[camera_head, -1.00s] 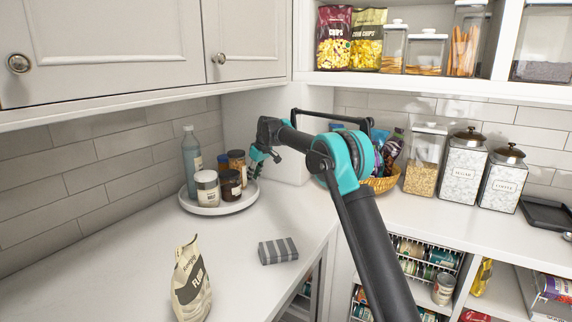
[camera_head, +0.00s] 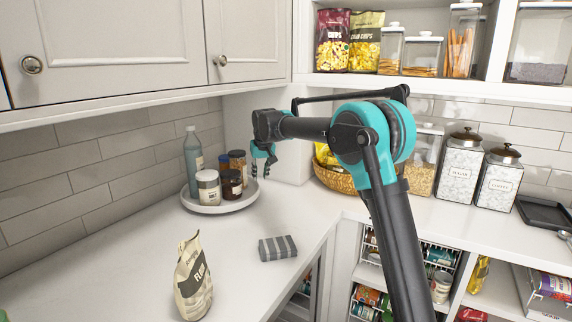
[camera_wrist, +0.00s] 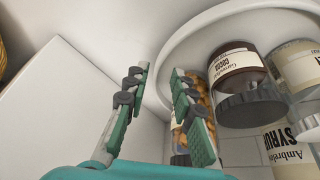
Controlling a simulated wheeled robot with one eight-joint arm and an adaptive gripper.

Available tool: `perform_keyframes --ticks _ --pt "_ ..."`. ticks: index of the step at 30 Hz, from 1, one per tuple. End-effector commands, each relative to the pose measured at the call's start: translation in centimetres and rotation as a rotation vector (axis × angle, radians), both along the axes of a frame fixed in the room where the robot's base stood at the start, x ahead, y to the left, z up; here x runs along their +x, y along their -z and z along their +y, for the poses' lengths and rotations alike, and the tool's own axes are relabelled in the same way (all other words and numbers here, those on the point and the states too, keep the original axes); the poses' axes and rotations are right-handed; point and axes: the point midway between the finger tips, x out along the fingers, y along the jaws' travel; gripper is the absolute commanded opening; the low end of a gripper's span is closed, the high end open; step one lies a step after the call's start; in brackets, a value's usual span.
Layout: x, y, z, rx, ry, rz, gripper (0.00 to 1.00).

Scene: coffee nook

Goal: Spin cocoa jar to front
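The cocoa jar (camera_head: 231,184) is dark with a cream label, at the front right of a round white turntable (camera_head: 221,208) in the corner. In the wrist view, which looks inverted, the cocoa jar (camera_wrist: 238,72) shows its "COCOA" label and dark lid. My gripper (camera_head: 260,175) points down at the turntable's right edge, right of the cocoa jar. In the wrist view my gripper (camera_wrist: 159,72) has its fingers apart with nothing held between them. The turntable rim (camera_wrist: 172,62) passes close to the right finger; I cannot tell whether they touch.
On the turntable also stand a cream-labelled jar (camera_head: 208,187), a tall grey-blue bottle (camera_head: 193,160) and an orange-brown jar (camera_head: 238,164). A flour bag (camera_head: 193,285) and a striped cloth (camera_head: 278,248) are on the counter. A wicker basket (camera_head: 335,181) stands to the right.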

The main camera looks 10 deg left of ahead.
Motion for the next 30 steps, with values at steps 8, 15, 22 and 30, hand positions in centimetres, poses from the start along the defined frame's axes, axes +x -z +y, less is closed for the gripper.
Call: perform_keyframes --ticks 8,15,22,30 --pt "-1.8 -4.7 -0.9 0.0 -0.001 0.0 0.25" --pt "-3.2 -8.8 -1.6 0.0 -0.002 0.0 0.25" --pt "-4.1 -9.9 -4.1 -0.001 0.017 0.001 0.25" --pt "-4.9 -8.1 -8.2 -0.001 0.054 0.003 0.25"
